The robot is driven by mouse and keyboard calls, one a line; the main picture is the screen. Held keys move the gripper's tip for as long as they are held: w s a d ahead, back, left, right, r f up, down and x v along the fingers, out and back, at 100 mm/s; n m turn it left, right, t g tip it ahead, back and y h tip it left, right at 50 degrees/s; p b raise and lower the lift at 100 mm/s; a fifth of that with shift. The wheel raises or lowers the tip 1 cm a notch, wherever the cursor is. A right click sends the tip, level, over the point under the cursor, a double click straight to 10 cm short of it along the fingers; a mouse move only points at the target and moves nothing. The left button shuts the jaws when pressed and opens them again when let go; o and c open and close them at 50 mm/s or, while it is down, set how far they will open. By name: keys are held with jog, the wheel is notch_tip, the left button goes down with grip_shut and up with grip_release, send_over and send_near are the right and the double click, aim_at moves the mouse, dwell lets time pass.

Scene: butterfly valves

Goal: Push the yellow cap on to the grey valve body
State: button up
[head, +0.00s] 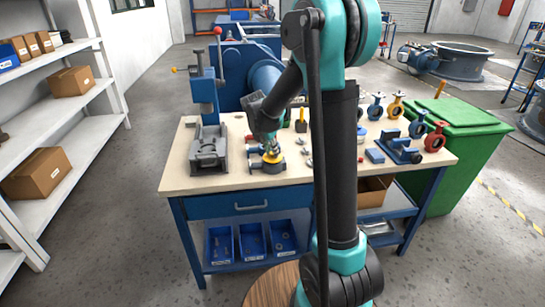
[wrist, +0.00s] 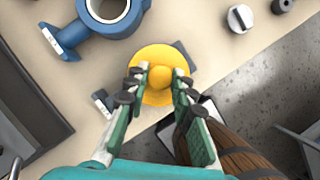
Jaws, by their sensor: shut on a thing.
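The yellow cap (wrist: 161,98) is a round disc with a raised knob in the middle of the wrist view. My gripper (wrist: 160,76) is shut on the knob, one finger on each side. In the head view the cap (head: 272,157) shows just under my gripper, low over the workbench near its front edge. A dark grey part (head: 257,166), which looks like the grey valve body, shows beneath the cap. In the wrist view only small grey pieces stick out from under the cap. I cannot tell whether the cap is seated or level on it.
A blue valve body (wrist: 70,35) lies close by at the upper left of the wrist view. A grey press or vise (head: 209,150) stands left on the workbench (head: 180,180). Several blue, yellow and red valves stand at the right, with a blue fixture (head: 400,150). A green bin (head: 455,125) is beyond.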

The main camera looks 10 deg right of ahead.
aim_at(272, 153)
jog(key=shift+f, duration=0.65)
dwell(0.9)
jog(key=shift+r, duration=0.15)
dwell(0.6)
jog(key=o, duration=1.1)
jog(key=shift+r, duration=0.15)
jog(key=shift+r, duration=3.35)
